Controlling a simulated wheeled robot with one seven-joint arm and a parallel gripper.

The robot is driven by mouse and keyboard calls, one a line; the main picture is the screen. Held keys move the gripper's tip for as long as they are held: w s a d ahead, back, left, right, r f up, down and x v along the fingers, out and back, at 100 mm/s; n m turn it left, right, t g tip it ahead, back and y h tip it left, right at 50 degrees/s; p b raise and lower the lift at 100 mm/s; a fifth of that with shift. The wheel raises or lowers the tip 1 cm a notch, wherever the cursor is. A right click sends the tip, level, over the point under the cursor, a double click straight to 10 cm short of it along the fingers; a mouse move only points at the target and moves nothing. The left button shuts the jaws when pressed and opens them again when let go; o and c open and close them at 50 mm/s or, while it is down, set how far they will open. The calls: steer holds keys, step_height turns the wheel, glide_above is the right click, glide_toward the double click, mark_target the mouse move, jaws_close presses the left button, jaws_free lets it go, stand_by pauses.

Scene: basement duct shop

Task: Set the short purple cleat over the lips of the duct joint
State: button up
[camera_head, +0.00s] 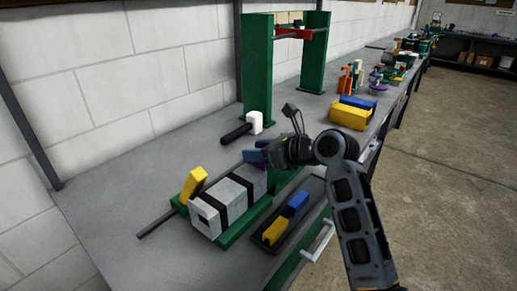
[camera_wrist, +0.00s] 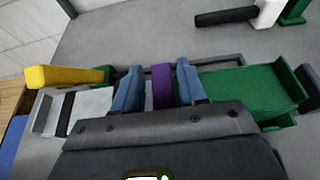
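The short purple cleat (camera_wrist: 162,88) stands between the two blue fingers of my gripper (camera_wrist: 160,84) in the wrist view. Narrow gaps seem to show on both sides of it, so the fingers look open around it. In the head view my gripper (camera_head: 256,154) is at the far end of the grey duct (camera_head: 230,194), and the cleat is hardly visible there. The duct has black bands and lies in a green cradle (camera_head: 243,226); its near part shows at left in the wrist view (camera_wrist: 92,104). The gripper hides the cleat's lower end and the joint lips.
A black tray (camera_head: 262,240) holds a yellow cleat (camera_head: 275,231) and a blue cleat (camera_head: 297,203). A yellow block (camera_head: 193,184) stands beside the duct. A white-headed mallet (camera_head: 254,122) lies behind. A green frame (camera_head: 257,75) and yellow bin (camera_head: 348,115) stand farther along the bench.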

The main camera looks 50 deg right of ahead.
steer(key=shift+o, duration=1.2)
steer(key=shift+r, duration=0.1)
steer(key=shift+r+b, duration=0.3)
steer(key=shift+b, duration=0.05)
steer(key=v, duration=1.2)
steer(key=shift+r, duration=0.3)
